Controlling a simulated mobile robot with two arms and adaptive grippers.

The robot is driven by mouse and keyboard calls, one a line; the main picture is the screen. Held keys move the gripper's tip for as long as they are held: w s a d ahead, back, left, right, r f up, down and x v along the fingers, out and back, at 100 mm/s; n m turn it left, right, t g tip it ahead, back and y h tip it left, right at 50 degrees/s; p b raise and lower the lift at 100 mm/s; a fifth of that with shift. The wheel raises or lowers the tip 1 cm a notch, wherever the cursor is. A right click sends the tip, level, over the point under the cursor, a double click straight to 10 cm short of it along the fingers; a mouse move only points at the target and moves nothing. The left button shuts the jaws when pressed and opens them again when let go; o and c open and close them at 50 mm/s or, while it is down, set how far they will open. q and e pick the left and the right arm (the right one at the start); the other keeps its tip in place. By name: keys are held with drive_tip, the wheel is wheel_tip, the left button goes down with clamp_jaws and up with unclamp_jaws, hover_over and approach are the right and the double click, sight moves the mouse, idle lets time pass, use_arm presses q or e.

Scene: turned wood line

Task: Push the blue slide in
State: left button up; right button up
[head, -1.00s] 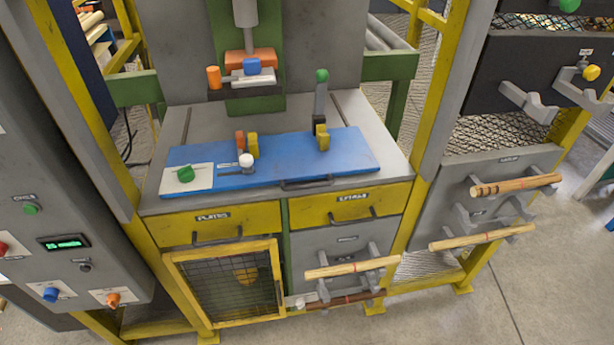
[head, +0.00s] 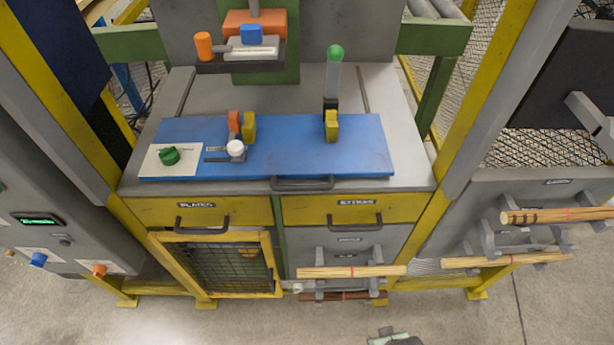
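The blue slide (head: 280,160) is a flat blue plate lying on the grey bench top. Its dark grey bar handle (head: 302,184) is at its front edge, close to the bench's front edge. The slide carries a white panel with a green knob (head: 168,156), a white-topped knob, an orange and yellow block pair, and a yellow clamp (head: 331,126) with an upright green-tipped lever. A small grey-green piece at the bottom edge, right of centre, looks like the tip of my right gripper (head: 394,337); its fingers cannot be made out. My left gripper is out of view.
Below the slide are yellow drawers (head: 330,211) with bar handles and a mesh door (head: 218,265). Wooden rods (head: 350,272) on brackets stick out at the front and right. A press head (head: 255,45) with an orange knob stands behind the slide. The floor in front is clear.

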drive_tip(key=w+r+t, duration=0.1)
drive_tip(key=w+r, duration=0.6)
drive_tip(key=r, duration=0.5)
drive_tip(key=m+t+y, duration=0.8)
drive_tip(key=m+y, duration=0.4)
drive_tip(key=m, duration=0.1)
approach(307, 187)
drive_tip(key=x, duration=1)
drive_tip(key=shift+w+a+f, duration=0.1)
drive_tip(key=shift+f, duration=0.2)
clamp_jaws()
